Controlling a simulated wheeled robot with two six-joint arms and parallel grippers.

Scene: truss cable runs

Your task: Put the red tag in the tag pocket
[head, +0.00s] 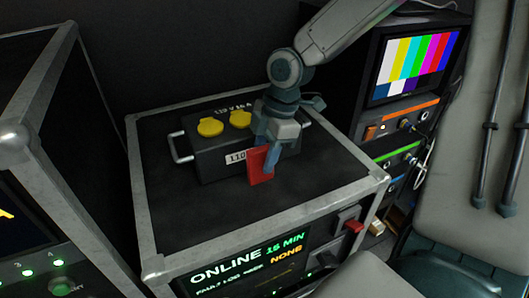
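The red tag (260,166) is a small flat plate held upright in front of the black box's front face. My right gripper (268,150) comes down from the top right and is shut on the tag, with one finger showing along its right edge. The tag's lower edge is close to the case top; I cannot tell if it touches. No tag pocket can be made out; part of the box front is hidden behind the gripper and tag. My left gripper is not in view.
The black box (205,165) has yellow caps (210,127), side handles and a white label (236,157). It stands on a metal-edged case (165,215) with a lit display (255,265). A colour-bar monitor (415,65) stands at the upper right. The case top's front left is clear.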

